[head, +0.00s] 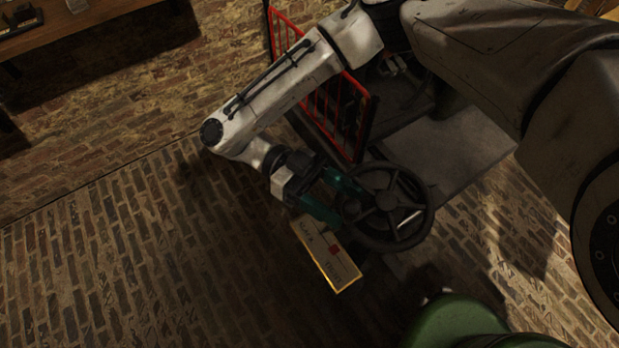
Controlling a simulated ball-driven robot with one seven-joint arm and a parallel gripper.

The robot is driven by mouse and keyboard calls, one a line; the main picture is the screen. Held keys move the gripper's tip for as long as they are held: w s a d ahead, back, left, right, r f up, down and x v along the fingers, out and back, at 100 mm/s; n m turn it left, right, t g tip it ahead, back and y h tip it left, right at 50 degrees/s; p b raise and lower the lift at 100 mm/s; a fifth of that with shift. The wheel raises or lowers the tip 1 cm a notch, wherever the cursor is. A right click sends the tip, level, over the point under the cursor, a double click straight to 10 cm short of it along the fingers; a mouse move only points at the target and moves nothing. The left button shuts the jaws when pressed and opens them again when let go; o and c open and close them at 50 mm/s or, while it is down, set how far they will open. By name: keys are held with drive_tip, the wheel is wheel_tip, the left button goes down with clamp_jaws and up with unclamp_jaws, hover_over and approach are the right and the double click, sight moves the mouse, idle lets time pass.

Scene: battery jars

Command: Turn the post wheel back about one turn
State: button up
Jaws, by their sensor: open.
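The post wheel (418,185) is a dark, spoked handwheel right of the picture's centre. Its hub and several spokes show, and a pale bar shows at its lower right. My gripper (337,207) has teal fingers and is at the left side of the wheel's rim. The fingers are open. The picture is too dark to tell whether they touch the rim. A pale sign plate (322,262) with a yellow edge and a small red mark sits just below the gripper. The post under the wheel is mostly hidden.
A red barred barrier (345,112) stands behind the wheel, close to my arm. A grey slab (455,155) lies right of it. A green rounded object (465,325) is at the bottom edge. A wooden shelf (75,30) is at the upper left. The brick floor at left is clear.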

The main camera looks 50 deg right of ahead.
drive_tip(key=w, duration=0.6)
drive_tip(key=shift+w, duration=0.1)
